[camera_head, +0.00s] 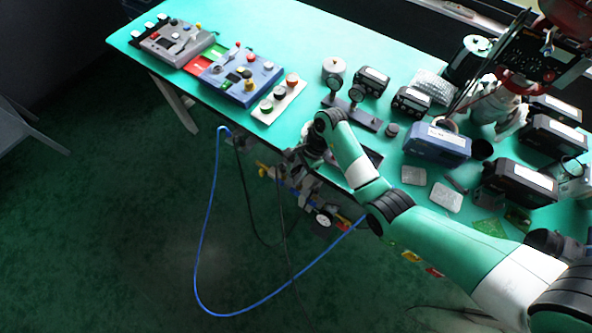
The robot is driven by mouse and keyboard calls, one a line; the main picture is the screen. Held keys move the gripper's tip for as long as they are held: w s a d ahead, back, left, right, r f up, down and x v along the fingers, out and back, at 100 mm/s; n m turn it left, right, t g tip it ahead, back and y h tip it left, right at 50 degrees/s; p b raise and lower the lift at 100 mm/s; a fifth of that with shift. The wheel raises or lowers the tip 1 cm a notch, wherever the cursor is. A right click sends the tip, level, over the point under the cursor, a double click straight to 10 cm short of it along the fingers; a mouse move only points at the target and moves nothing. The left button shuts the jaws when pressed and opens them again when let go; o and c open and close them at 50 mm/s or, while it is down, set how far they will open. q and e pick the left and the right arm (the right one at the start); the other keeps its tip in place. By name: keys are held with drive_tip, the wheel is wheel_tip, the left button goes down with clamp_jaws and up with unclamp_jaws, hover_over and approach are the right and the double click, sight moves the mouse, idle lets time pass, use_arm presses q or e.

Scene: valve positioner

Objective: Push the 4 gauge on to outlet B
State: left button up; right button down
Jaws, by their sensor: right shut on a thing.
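My right arm reaches in from the lower right over the table's front edge. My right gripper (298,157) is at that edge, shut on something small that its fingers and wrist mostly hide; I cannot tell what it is. Just below the gripper, a cluttered assembly of metal and coloured parts (297,182) hangs at the table's front. A round white-faced gauge (323,218) shows low on it. Outlet B cannot be made out. My left gripper is not in view.
Control boxes (240,78) and a white button panel (279,101) stand on the green table (290,40) at left. Dark and blue instruments (437,141) crowd the right side. A blue hose (197,250) loops below the table's front. The table's back middle is clear.

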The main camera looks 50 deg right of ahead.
drive_tip(key=shift+r, duration=0.1)
drive_tip(key=shift+p, duration=0.3)
drive_tip(key=shift+f+b, duration=0.4)
drive_tip(key=shift+f, duration=0.3)
drive_tip(key=c, duration=0.6)
unclamp_jaws()
drive_tip(key=shift+c, duration=0.2)
drive_tip(key=shift+r, duration=0.1)
drive_tip(key=p+v, duration=0.4)
drive_tip(key=v, duration=0.7)
drive_tip(key=shift+d+r, duration=0.2)
drive_tip(key=shift+d, duration=0.05)
